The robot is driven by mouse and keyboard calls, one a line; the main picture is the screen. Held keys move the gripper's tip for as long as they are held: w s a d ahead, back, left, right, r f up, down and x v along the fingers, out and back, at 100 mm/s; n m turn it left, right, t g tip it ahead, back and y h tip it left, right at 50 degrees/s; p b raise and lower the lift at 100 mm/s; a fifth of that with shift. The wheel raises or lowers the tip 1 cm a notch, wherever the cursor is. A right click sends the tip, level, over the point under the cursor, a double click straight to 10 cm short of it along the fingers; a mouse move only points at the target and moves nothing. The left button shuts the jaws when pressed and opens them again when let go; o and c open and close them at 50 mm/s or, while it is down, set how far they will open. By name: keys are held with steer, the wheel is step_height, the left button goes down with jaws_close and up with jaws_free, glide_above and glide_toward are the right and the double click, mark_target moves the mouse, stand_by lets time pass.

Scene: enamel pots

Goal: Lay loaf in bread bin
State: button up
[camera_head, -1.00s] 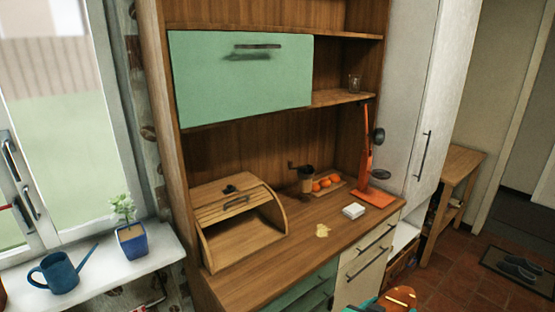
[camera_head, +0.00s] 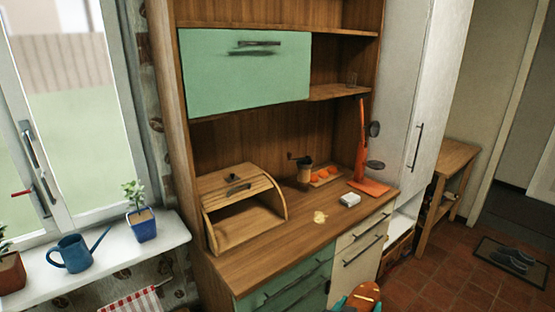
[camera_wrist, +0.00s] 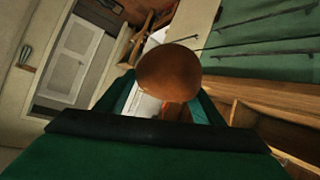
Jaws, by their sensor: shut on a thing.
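The wooden bread bin (camera_head: 240,208) stands on the left of the cabinet's worktop with its front open. No loaf shows inside it. The loaf (camera_wrist: 168,72) is brown and rounded and sits between the fingers of my gripper in the wrist view. My gripper (camera_head: 362,300) is shut on the loaf, at the bottom edge of the head view, in front of the cabinet drawers and apart from the bin. Only the top of the loaf (camera_head: 367,291) shows in the head view.
A sill at left holds a watering can (camera_head: 75,253) and plants. A green flap hangs above.

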steer(key=s+a+f+n+t+y, duration=0.1)
steer(key=a+f+n+y, duration=0.2)
steer(key=a+f, duration=0.9)
steer(key=a+f+n+t+y, duration=0.1)
steer(key=a+f+n+y, duration=0.3)
steer(key=a+f, duration=0.75)
steer(key=s+d+f, duration=0.1)
steer(key=s+f, duration=0.2)
steer(key=f, duration=0.5)
steer(key=s+d+f, duration=0.1)
steer(key=s+f, duration=0.3)
steer(key=f, duration=0.4)
steer(key=shift+s+f, duration=0.15)
steer(key=shift+f, duration=0.05)
